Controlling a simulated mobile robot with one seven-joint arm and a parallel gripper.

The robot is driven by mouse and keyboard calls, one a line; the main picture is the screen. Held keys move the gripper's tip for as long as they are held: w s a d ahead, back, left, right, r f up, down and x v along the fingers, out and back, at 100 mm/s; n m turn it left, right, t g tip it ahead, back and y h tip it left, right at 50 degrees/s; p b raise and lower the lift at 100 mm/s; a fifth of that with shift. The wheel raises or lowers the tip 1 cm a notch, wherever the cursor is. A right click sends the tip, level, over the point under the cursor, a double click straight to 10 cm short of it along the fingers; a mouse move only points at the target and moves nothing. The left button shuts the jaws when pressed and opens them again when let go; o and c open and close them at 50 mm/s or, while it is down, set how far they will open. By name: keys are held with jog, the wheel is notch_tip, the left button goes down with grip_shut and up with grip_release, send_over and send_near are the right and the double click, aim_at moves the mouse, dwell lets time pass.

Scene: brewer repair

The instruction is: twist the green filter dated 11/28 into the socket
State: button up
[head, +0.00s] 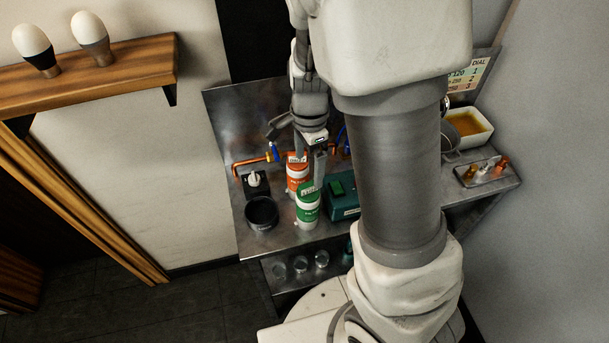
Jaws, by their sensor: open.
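A green filter (307,210) with a white lower part and white lettering stands upright on the metal counter. Its date is too small to read. An orange-red filter (297,182) stands just behind it. My gripper (309,170) points down over the two filters with its fingers apart. One finger comes down near the top of the green filter, and I cannot tell whether it touches. Nothing is visibly held. I cannot make out the socket for certain; a dark round cup-like part (262,212) sits left of the green filter.
A teal box (343,199) stands close right of the green filter. A black block with a white knob (255,184) and copper pipe (250,163) are at the back left. A white tray (467,128) stands far right. Several glasses (300,264) are on the lower shelf.

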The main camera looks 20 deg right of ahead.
aim_at(308, 183)
notch_tip(308, 183, down, 11)
jog(key=shift+f+b, duration=0.2)
jog(key=shift+b, duration=0.45)
grip_shut()
jog(key=c, duration=0.5)
grip_release()
jog(key=shift+r, duration=0.1)
jog(key=c, duration=0.8)
jog(key=shift+r+p, duration=2.35)
jog(key=shift+r, duration=0.15)
